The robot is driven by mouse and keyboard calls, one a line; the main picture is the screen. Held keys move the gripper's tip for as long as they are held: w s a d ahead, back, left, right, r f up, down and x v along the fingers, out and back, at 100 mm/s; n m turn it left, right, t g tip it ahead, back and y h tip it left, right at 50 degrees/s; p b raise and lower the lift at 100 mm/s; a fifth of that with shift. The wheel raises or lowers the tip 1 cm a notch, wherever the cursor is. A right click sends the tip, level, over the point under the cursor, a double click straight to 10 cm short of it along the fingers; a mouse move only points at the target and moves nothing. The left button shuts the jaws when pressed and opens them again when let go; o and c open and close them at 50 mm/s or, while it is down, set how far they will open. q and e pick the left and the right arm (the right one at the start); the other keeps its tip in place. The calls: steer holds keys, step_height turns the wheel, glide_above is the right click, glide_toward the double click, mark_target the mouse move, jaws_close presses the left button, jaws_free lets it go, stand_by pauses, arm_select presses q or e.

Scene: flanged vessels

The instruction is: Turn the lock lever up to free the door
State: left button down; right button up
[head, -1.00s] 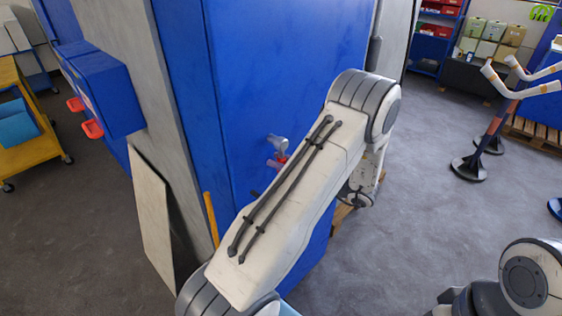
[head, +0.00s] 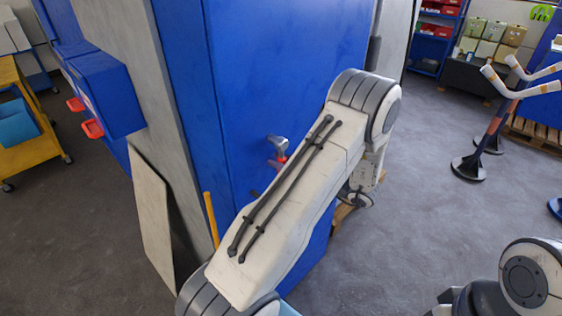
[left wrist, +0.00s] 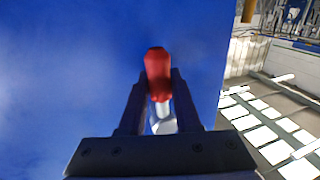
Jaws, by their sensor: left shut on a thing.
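The blue door (head: 270,80) stands closed in the head view and fills the left of the left wrist view (left wrist: 60,70). The lock lever shows a red grip (left wrist: 158,72) with a pale metal stem below it. My left gripper (left wrist: 158,85) has its fingers on both sides of the red grip and is shut on it. In the head view a grey handle (head: 278,143) with a red part below it shows on the blue face, just left of my forearm. My forearm hides the left gripper there. My right gripper is not in view.
A blue box with red handles (head: 104,92) is on the grey wall side at left. A pale panel (head: 152,215) leans below it. A yellow cart (head: 30,150) stands far left. Posts with white arms (head: 490,125) stand at right. The grey floor between is clear.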

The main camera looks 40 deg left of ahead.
arm_select(q)
steer(key=shift+w, duration=0.1)
stand_by(0.4)
steer(key=n+b, duration=0.1)
steer(key=w+n+b, duration=0.1)
steer(key=b, duration=0.1)
steer(key=shift+w+d+f+n+h, duration=0.1)
steer(key=shift+w+n+h, duration=0.05)
steer(key=shift+n+h, duration=0.15)
steer(key=w+r+n+t+b, duration=0.1)
steer(key=n+b, duration=0.2)
steer(key=b, duration=0.1)
steer(key=w+r+n+t+h+b, duration=0.1)
steer(key=r+n+b, duration=0.1)
steer(key=n+b, duration=0.2)
steer(key=w+r+n+t+h+b, duration=0.1)
steer(key=w+n+t+b, duration=0.1)
steer(key=b, duration=0.3)
steer(key=shift+w+d+r+n+b, duration=0.1)
steer(key=shift+r+n+b, duration=0.1)
steer(key=shift+n, duration=0.25)
steer(key=shift+d+r+n+b, duration=0.1)
steer(key=shift+n+b, duration=0.1)
steer(key=shift+n, duration=0.25)
steer(key=shift+w+r+n+t+b, duration=0.1)
steer(key=shift+r+n+t+b, duration=0.3)
steer(key=shift+r+n+b, duration=0.6)
steer(key=shift+f, duration=0.3)
steer(key=c, duration=0.6)
jaws_free()
